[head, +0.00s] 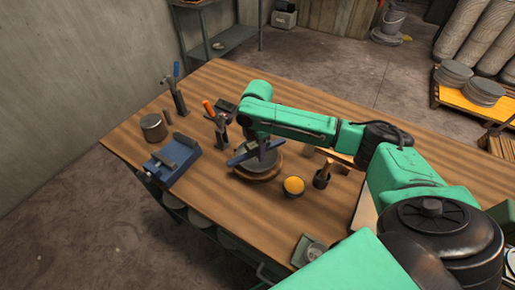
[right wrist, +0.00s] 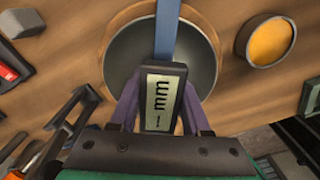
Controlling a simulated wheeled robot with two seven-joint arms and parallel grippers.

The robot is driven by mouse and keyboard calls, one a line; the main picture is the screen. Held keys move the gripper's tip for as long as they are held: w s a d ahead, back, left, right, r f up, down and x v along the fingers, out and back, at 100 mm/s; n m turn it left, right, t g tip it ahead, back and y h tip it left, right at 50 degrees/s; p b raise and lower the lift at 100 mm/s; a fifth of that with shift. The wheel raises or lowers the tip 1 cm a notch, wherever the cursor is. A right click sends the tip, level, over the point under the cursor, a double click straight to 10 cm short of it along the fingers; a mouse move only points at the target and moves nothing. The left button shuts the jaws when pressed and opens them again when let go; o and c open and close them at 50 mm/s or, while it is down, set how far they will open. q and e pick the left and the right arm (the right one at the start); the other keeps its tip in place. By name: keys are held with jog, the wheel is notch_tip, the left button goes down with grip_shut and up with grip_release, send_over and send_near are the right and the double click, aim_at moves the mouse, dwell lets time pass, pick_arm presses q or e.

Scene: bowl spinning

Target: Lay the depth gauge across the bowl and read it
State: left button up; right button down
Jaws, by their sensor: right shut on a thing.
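The dark grey bowl (head: 273,167) sits in a round wooden holder (head: 262,178) on the bench. In the right wrist view the bowl (right wrist: 122,52) is below and beyond my gripper. My right gripper (head: 263,147) is over the bowl, its purple fingers (right wrist: 162,100) shut on the depth gauge. The gauge has a blue beam (right wrist: 165,32) reaching over the bowl and a dark display box (right wrist: 163,98) showing a dash and "mm", turned sideways. The beam (head: 241,156) also shows in the head view. I cannot tell whether it touches the rim. My left gripper is out of view.
A bowl of yellow material (head: 293,186) and a dark cup with a wooden handle (head: 322,178) stand right of the bowl. A blue vise-like block (head: 172,162), a metal can (head: 153,127) and upright tools (head: 221,118) stand left. The near bench front is mostly clear.

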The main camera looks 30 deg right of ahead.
jog(key=shift+c, duration=1.4)
grip_release()
notch_tip(320, 180, up, 14)
jog(key=b, duration=0.2)
jog(key=shift+r, duration=0.25)
